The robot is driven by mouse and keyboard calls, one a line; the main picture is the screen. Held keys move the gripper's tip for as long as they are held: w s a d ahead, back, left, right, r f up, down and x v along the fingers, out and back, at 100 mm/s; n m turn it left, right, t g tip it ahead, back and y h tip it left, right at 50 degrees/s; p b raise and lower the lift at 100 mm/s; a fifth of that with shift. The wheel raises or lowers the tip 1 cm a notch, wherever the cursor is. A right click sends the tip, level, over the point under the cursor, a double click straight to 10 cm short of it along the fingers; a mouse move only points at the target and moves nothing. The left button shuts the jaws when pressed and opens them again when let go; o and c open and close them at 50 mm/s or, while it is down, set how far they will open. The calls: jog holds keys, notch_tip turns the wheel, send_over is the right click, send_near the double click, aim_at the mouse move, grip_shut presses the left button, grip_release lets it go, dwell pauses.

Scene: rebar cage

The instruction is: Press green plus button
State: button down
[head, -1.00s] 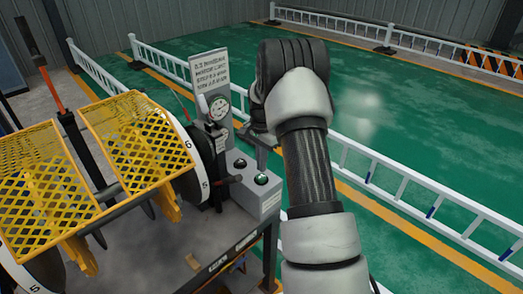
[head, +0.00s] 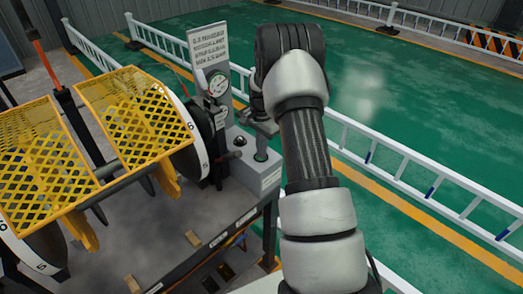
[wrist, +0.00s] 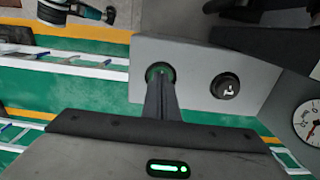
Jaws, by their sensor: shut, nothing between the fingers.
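The grey control box (head: 266,180) stands at the right end of the machine's table. In the wrist view, the green button (wrist: 152,70) shows as a green rim on the box (wrist: 198,52), mostly covered by my fingertips; its plus mark is hidden. My gripper (head: 261,153) is shut and empty, pointing down at the green button. In the wrist view my fingertips (wrist: 161,78) overlap the button and appear to touch it; how far it is pressed I cannot tell. A black button (wrist: 226,86) with a white mark sits beside it, clear of the fingers.
A pressure gauge (head: 218,84) and a sign panel (head: 209,48) stand behind the box. A yellow mesh guard (head: 140,118) covers the machine at left. A white railing (head: 400,176) runs to the right, with open green floor beyond.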

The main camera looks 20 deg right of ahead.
jog(key=shift+s+f, duration=0.1)
jog(key=shift+f, duration=0.1)
jog(key=shift+r+p, duration=0.3)
jog(key=shift+r, duration=0.25)
notch_tip(320, 180, up, 13)
jog(key=shift+r+p, duration=0.2)
jog(key=shift+p, duration=0.1)
dwell(1.0)
